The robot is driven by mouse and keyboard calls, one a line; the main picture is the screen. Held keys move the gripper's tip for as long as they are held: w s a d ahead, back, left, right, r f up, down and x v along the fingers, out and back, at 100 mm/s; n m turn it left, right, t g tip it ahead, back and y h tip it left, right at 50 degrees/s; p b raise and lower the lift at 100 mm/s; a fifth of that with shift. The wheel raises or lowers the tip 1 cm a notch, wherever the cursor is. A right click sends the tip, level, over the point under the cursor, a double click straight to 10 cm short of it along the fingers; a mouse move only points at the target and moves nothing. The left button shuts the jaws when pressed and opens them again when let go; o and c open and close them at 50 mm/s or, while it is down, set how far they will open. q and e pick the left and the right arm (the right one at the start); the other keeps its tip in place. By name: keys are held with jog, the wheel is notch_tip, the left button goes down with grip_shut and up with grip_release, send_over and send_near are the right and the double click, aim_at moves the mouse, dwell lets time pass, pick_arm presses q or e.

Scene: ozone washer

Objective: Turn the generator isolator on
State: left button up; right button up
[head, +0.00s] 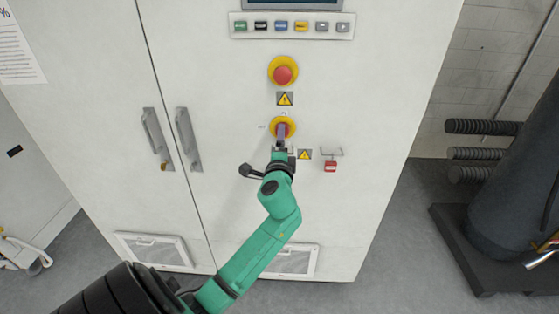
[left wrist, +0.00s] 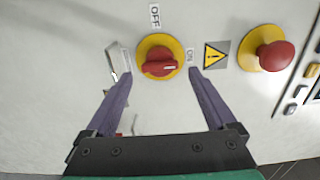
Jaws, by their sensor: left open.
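The generator isolator (head: 277,121) is a red rotary handle on a round yellow plate on the white cabinet front, partly covered by my gripper in the head view. In the left wrist view the isolator (left wrist: 158,56) shows clearly. Its red bar lies across the picture, in line with the ON label (left wrist: 190,55) at right; the OFF label (left wrist: 154,15) is above. My left gripper (head: 282,139) is at the isolator. In the left wrist view its open fingers (left wrist: 160,75) flank the knob's lower part, with nothing held. Contact cannot be told. My right gripper is not in view.
A red emergency stop (head: 283,74) on a yellow base sits above the isolator, with a warning sign (head: 285,99) between. Door handles (head: 188,140) are at left. A button strip (head: 292,26) is at the top.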

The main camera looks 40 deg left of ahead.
pick_arm(q)
jog(key=b+v, duration=0.2)
jog(key=v, duration=0.7)
